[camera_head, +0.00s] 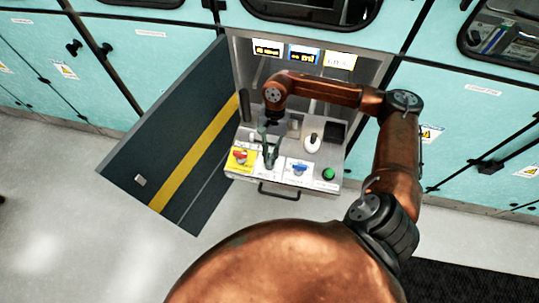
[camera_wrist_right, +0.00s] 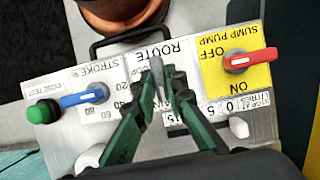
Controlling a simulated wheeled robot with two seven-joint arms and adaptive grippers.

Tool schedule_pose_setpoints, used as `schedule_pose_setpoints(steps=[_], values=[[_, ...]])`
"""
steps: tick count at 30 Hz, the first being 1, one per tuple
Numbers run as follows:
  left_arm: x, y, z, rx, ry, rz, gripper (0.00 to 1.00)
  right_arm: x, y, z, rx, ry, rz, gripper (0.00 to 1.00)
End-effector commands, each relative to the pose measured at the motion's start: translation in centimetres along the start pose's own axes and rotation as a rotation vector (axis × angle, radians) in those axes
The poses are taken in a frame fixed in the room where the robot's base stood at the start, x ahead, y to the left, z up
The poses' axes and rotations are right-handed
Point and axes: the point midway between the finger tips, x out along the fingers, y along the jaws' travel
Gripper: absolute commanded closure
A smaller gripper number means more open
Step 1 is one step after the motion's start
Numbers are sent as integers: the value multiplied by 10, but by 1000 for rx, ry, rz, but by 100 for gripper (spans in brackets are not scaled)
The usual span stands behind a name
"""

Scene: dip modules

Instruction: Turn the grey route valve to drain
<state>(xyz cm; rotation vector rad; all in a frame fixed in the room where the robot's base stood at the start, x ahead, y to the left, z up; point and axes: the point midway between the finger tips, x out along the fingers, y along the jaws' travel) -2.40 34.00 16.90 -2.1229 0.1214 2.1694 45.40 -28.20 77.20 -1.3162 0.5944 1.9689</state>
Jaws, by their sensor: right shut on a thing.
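My right gripper (camera_head: 270,158) reaches down over the panel drawer (camera_head: 262,184) of the open cabinet. In the right wrist view its green fingers (camera_wrist_right: 158,88) are shut on the grey route valve handle (camera_wrist_right: 157,72), one finger on each side. The handle stands between the ROUTE label (camera_wrist_right: 160,53) and a partly covered label ending in "AIN" (camera_wrist_right: 186,97). The fingers hide much of the valve and its markings. In the head view the gripper covers most of the handle. My left gripper is not in view.
The red sump pump switch (camera_wrist_right: 250,60) and blue stroke handle (camera_wrist_right: 84,98) flank the valve. A green button (camera_wrist_right: 43,110) sits at the panel's end. A drawer pull (camera_head: 280,192) sticks out in front. The dark cabinet door (camera_head: 165,135) stands open at left.

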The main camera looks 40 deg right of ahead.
Motion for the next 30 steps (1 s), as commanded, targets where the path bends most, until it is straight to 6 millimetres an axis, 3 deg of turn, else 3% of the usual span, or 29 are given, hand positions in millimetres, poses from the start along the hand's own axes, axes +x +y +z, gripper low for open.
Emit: schedule_pose_setpoints(steps=[8, 9, 16, 25, 30], values=[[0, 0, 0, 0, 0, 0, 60, 2, 1, 0, -2, -1, 3, 100], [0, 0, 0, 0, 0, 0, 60, 2, 1, 0, -2, -1, 3, 86], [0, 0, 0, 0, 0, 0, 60, 1, 0, 0, -1, -1, 2, 71], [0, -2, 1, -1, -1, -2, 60, -2, 0, 0, 0, 1, 1, 71], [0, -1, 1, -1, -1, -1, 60, -22, 0, -1, 0, 3, -1, 71]])
